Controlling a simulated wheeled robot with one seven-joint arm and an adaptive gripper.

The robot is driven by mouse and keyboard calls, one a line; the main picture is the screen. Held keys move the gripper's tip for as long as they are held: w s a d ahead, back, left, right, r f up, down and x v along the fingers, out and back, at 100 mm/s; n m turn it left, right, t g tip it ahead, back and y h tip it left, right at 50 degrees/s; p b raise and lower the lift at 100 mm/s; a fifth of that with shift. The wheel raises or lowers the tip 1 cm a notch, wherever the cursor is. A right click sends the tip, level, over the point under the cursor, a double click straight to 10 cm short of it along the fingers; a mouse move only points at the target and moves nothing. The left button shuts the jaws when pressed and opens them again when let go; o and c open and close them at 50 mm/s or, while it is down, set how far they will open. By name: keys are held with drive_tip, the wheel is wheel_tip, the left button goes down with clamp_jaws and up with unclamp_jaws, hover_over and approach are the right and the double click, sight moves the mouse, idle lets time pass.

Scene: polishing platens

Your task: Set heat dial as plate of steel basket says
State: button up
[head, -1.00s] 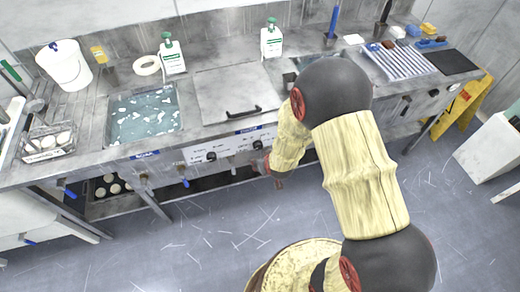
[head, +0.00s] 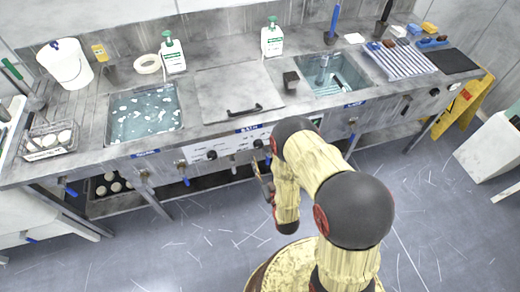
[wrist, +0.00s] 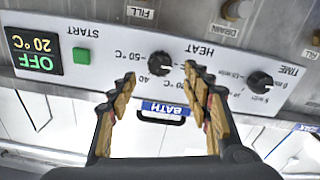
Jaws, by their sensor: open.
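The heat dial (wrist: 160,63), a black knob, sits on the white control panel, upside down in the wrist view. Its marks include 40 and about 50 °C; I cannot tell its pointer setting surely. My gripper (wrist: 160,76) is open, its two fingers on either side of the dial in the picture; contact is not visible. In the head view my gripper (head: 262,172) is in front of the bench panel (head: 222,147). The steel basket (head: 48,142) holds white discs on the left of the bench; its plate (head: 47,154) is too small to read.
The time dial (wrist: 260,82), green start button (wrist: 82,55) and display (wrist: 35,50) reading OFF 20 °C share the panel. A blue BATH label (wrist: 165,108) and the lid handle (wrist: 160,119) are close by. Valve handles line the bench front.

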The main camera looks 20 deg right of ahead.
sight(259, 147)
drive_tip(key=w+b, duration=0.1)
drive_tip(key=w, duration=0.5)
drive_tip(key=shift+c, duration=1.2)
drive_tip(key=c, duration=0.9)
